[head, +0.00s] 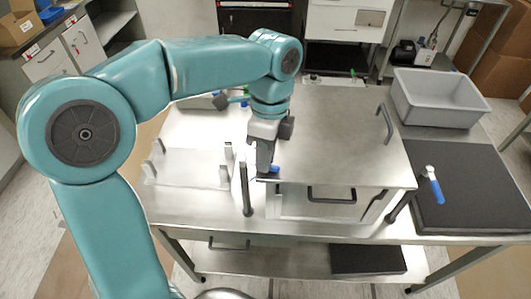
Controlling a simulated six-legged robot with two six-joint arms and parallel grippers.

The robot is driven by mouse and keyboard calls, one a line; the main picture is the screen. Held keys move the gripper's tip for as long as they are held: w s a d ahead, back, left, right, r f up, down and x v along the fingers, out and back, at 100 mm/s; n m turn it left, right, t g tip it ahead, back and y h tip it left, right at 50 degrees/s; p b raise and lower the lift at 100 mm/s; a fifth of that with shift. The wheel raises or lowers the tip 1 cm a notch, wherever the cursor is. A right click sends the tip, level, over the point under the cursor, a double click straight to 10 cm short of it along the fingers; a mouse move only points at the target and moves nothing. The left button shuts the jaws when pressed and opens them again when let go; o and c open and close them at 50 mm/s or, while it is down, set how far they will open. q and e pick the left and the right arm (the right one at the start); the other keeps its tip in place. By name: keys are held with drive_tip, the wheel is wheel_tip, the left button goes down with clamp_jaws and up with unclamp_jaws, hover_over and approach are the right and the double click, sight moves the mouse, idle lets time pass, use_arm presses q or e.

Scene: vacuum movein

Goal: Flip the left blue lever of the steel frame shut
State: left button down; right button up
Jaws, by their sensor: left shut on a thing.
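The steel frame (345,150) is a large box-like metal unit with a flat top, standing on the steel table. My left gripper (264,166) points down at the front left corner of its top. It is shut on the left blue lever (275,169), of which only a small blue bit shows beside the fingertips. The gripper hides the rest, so the lever's angle cannot be told. The right blue lever (433,186) stands at the frame's right side, tilted, with a bright metal end at its top. My right gripper is not in view.
A grey bin (440,98) and a dark mat (470,190) are on the right. A metal rack with upright posts (185,168) stands left of the frame. A dark upright bar (247,190) is close to my left gripper. A lower shelf (275,262) runs beneath.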

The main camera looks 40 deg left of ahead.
use_arm(q)
drive_tip(key=shift+w+a+r+n+p, duration=0.25)
drive_tip(key=shift+w+r+n+p, duration=0.15)
drive_tip(key=shift+n, duration=0.4)
drive_tip(key=shift+w+a+f+n, duration=0.15)
drive_tip(key=shift+w+f+n, duration=0.1)
drive_tip(key=shift+n, duration=0.35)
drive_tip(key=c, duration=1.1)
unclamp_jaws()
drive_tip(key=shift+r, duration=0.1)
drive_tip(key=shift+s, duration=0.1)
drive_tip(key=p+v, duration=0.3)
drive_tip(key=v, duration=1.3)
drive_tip(key=shift+s+a+r, duration=0.15)
drive_tip(key=shift+s+a, duration=0.05)
drive_tip(key=shift+a, duration=0.05)
drive_tip(key=shift+s, duration=0.1)
